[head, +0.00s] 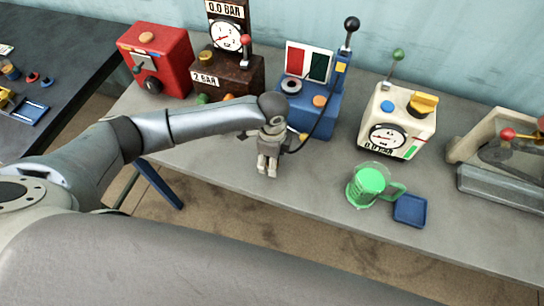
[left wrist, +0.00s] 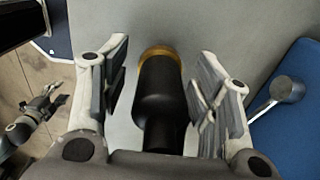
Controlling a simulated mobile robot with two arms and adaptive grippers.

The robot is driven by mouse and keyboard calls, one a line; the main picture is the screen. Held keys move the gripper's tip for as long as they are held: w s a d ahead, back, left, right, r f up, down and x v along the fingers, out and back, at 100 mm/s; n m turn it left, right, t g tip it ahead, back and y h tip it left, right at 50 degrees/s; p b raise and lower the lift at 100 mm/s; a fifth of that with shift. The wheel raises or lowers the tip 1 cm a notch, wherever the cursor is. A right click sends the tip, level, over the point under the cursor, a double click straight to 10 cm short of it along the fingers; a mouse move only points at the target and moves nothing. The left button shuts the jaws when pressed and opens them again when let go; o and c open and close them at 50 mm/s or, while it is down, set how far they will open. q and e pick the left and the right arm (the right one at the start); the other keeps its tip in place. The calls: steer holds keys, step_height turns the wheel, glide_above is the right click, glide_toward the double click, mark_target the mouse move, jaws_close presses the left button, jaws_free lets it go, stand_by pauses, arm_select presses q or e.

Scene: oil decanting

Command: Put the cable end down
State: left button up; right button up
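The cable end (left wrist: 160,95) is a black plug with a brass-coloured rim, seen in the left wrist view. It lies between the two finger pads of my left gripper (left wrist: 163,85), with a narrow gap showing on each side. The gripper looks open around it. In the head view my left gripper (head: 267,170) points down low over the grey table (head: 240,195), in front of the blue device (head: 308,108). The black cable (head: 322,122) loops down to the gripper, which hides the cable end there. A small arm, apparently mine with my right gripper (left wrist: 55,97), shows at the left wrist view's left edge.
A green cup (head: 368,184) and a small blue tray (head: 410,210) stand right of the gripper. A cream device (head: 398,118) is behind them. A red device (head: 158,60) and a brown gauge device (head: 228,72) stand back left. Table surface before the gripper is clear.

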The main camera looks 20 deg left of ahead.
arm_select(q)
steer(key=shift+r, duration=0.1)
steer(key=shift+r, duration=0.35)
step_height(320, 180, up, 11)
steer(key=shift+b, duration=1.05)
steer(key=shift+r, duration=0.7)
steer(key=shift+f, duration=0.1)
